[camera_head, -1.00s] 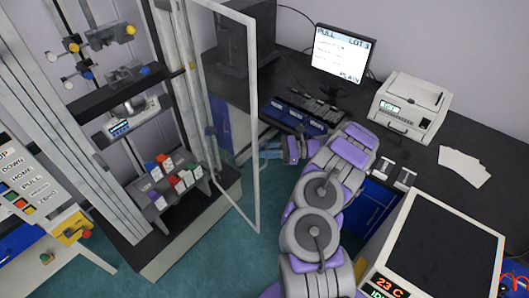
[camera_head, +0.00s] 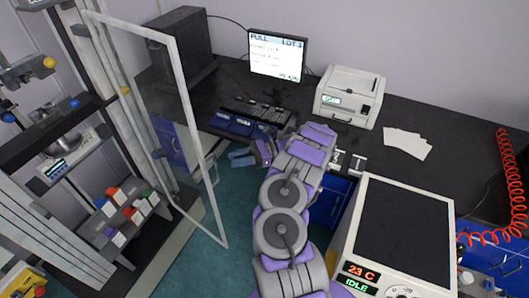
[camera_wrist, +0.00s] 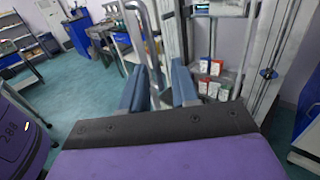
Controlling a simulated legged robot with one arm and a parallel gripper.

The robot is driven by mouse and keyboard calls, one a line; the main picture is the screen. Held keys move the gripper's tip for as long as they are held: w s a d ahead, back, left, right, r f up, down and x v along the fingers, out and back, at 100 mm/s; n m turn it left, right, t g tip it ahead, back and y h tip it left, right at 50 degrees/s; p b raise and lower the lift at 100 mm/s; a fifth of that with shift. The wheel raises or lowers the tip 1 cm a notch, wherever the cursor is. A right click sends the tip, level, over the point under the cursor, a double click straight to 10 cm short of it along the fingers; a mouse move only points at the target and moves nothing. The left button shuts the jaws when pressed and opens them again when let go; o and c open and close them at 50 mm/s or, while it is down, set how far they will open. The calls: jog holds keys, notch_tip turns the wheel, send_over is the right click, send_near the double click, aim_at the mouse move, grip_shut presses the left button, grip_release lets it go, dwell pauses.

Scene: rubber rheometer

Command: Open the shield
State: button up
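The shield (camera_head: 199,140) is a clear panel in a pale frame on the tall test machine at left. It stands swung out at an angle from the machine, so the front is at least partly uncovered. My gripper (camera_head: 238,157), with blue fingers, is just right of the shield's outer edge in the head view. In the wrist view my gripper (camera_wrist: 158,72) is open, its fingers spread apart. A grey upright bar of the shield (camera_wrist: 143,45) shows beyond and between the fingers. I cannot tell whether a finger touches it.
Colored boxes (camera_head: 131,213) sit on a rack inside the machine. A dark bench (camera_head: 392,120) carries a monitor (camera_head: 277,57) and a white printer-like device (camera_head: 348,97). An instrument reading IDLE (camera_head: 405,225) stands at right. Teal floor (camera_head: 232,205) is clear beside the shield.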

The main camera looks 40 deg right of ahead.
jog(key=v, duration=0.6)
jog(key=shift+s+d, duration=0.25)
jog(key=shift+d, duration=0.05)
jog(key=shift+s, duration=0.1)
jog(key=p+v, duration=0.1)
jog(key=v, duration=0.2)
jog(key=shift+d, duration=0.3)
dwell(0.3)
jog(key=shift+a, duration=0.2)
jog(key=shift+d, duration=0.3)
